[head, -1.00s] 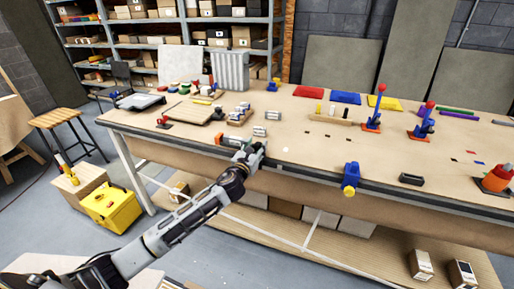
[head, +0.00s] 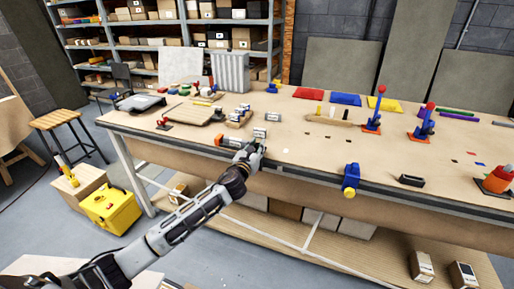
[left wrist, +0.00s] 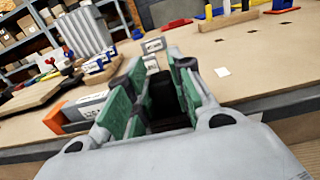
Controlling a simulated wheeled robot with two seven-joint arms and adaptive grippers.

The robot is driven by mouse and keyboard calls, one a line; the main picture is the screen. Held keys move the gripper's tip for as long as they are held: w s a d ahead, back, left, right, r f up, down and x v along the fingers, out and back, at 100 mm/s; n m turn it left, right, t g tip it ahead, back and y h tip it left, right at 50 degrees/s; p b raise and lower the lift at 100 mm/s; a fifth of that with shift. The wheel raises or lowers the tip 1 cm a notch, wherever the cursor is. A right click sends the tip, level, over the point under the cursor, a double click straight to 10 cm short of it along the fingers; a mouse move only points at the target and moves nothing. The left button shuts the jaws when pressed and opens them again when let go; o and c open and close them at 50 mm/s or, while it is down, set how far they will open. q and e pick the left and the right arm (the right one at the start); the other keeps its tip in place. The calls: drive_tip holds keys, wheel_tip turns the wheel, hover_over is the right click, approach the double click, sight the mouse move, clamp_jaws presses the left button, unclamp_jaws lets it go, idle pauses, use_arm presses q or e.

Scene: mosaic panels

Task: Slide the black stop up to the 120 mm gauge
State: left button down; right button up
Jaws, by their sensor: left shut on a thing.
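My left gripper (head: 252,155) is at the front edge of the workbench. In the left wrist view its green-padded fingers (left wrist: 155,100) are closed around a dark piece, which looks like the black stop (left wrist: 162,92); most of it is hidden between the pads. A grey gauge bar (head: 236,142) with an orange end lies just left of the fingers; it also shows in the left wrist view (left wrist: 86,107). I cannot read its size. Whether the stop touches it is hidden. A small labelled grey block (head: 259,133) stands just behind the gripper. My right gripper is out of view.
More labelled blocks (head: 238,118) stand farther back. A blue clamp with a yellow knob (head: 350,180) is on the front edge to the right, with a black block (head: 411,181) beyond it. The bench top (head: 310,158) between gripper and clamp is mostly clear.

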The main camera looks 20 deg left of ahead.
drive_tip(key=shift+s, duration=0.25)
use_arm(q)
drive_tip(key=shift+a, duration=0.2)
drive_tip(key=a+p, duration=0.1)
drive_tip(key=a, duration=0.3)
drive_tip(key=c, duration=1.2)
unclamp_jaws()
drive_tip(key=shift+c, duration=0.2)
drive_tip(key=s, duration=1.2)
drive_tip(key=shift+a, duration=0.2)
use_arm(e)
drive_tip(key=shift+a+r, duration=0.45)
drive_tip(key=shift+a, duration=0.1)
